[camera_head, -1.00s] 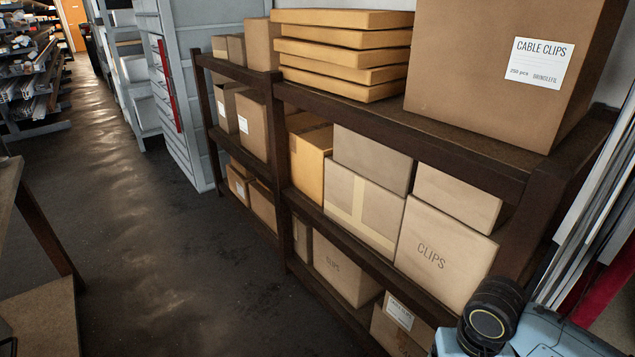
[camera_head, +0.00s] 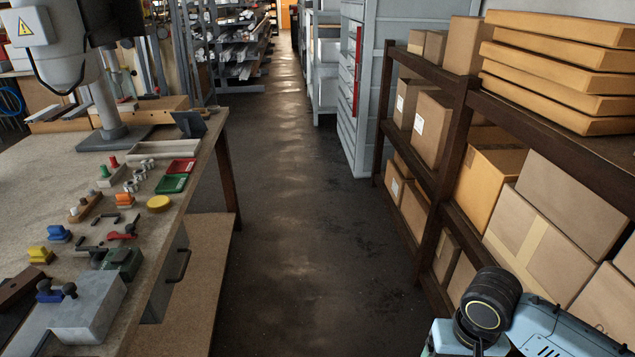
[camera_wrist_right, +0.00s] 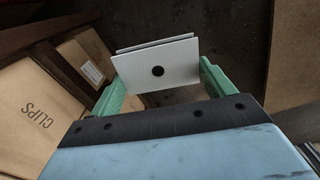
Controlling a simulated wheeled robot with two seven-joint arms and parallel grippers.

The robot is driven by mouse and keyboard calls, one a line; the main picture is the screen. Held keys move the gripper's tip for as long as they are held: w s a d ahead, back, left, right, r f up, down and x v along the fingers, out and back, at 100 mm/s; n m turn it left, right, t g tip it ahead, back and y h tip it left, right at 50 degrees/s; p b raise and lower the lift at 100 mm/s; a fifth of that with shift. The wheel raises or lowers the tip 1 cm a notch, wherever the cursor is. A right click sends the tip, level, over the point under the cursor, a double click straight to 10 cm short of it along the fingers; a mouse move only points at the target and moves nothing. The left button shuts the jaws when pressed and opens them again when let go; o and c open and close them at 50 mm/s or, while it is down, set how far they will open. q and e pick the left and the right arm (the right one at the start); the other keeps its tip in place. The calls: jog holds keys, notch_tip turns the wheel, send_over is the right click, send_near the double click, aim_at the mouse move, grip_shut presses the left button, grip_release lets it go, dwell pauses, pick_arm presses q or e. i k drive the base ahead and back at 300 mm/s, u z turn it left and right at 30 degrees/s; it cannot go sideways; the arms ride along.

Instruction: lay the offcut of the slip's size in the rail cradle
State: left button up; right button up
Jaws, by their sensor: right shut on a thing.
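My right gripper (camera_wrist_right: 163,80) shows in the right wrist view, its two green fingers shut on a white offcut (camera_wrist_right: 178,58). The offcut has two thin, roughly parallel walls with a gap between them, and a round black spot on the near face. It is held clear in the air, with dark floor beyond it. In the head view only part of my right arm shows at the lower right; its gripper is outside that picture. My left gripper is in neither view. I cannot make out the rail cradle or the slip.
A workbench (camera_head: 130,215) on the left holds small tools, a red tray (camera_head: 181,166), a green tray (camera_head: 172,184) and a grey block (camera_head: 88,312). A brown shelf (camera_head: 455,150) with cardboard boxes stands close on the right. The aisle floor (camera_head: 300,220) between them is clear.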

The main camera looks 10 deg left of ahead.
aim_at(101, 232)
jog(key=i, duration=2.15)
jog(key=u, duration=3.85)
jog(key=i, duration=0.5)
